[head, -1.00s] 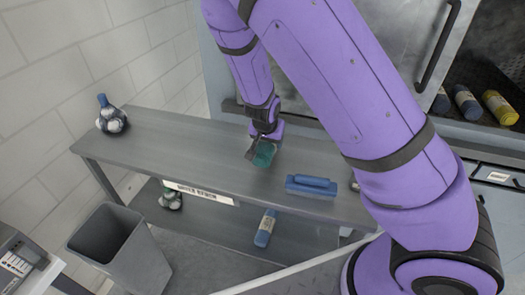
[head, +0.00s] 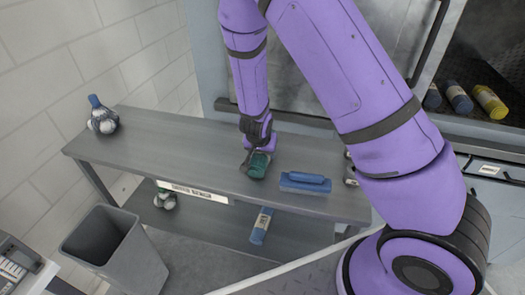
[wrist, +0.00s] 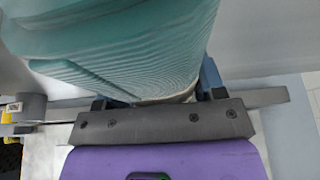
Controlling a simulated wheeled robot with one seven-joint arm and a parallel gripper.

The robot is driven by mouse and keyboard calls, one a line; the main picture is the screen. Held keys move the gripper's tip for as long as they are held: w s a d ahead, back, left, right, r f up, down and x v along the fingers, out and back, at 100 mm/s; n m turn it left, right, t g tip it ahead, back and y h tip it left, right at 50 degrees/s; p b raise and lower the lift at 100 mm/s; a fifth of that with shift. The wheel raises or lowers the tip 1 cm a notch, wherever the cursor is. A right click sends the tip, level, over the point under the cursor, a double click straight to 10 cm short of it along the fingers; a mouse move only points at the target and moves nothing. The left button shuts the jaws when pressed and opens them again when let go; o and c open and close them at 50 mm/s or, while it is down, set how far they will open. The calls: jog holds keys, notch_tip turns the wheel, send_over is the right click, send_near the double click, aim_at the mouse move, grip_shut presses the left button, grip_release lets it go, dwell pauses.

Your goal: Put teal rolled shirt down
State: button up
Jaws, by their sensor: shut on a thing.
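The teal rolled shirt (head: 259,165) is in my gripper (head: 253,154), over the grey table (head: 180,149) and left of a blue brush-like block in the head view. The table surface is very close beneath it; I cannot tell whether it touches. In the wrist view the teal shirt (wrist: 120,45) fills the upper middle, its ridged cloth between the jaws of my gripper (wrist: 155,100). The jaws are shut on it.
The blue block (head: 305,183) lies to the right of the shirt. A blue-topped bottle with white balls (head: 103,118) stands at the table's left end. A blue bottle (head: 261,226) lies on the lower shelf. A grey bin (head: 112,250) stands in front. The table's left middle is clear.

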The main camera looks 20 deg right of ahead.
dwell(0.3)
jog(key=o, duration=1)
jog(key=shift+f, duration=0.1)
jog(key=shift+o, duration=0.2)
jog(key=shift+v, duration=6.1)
jog(key=shift+d, duration=0.15)
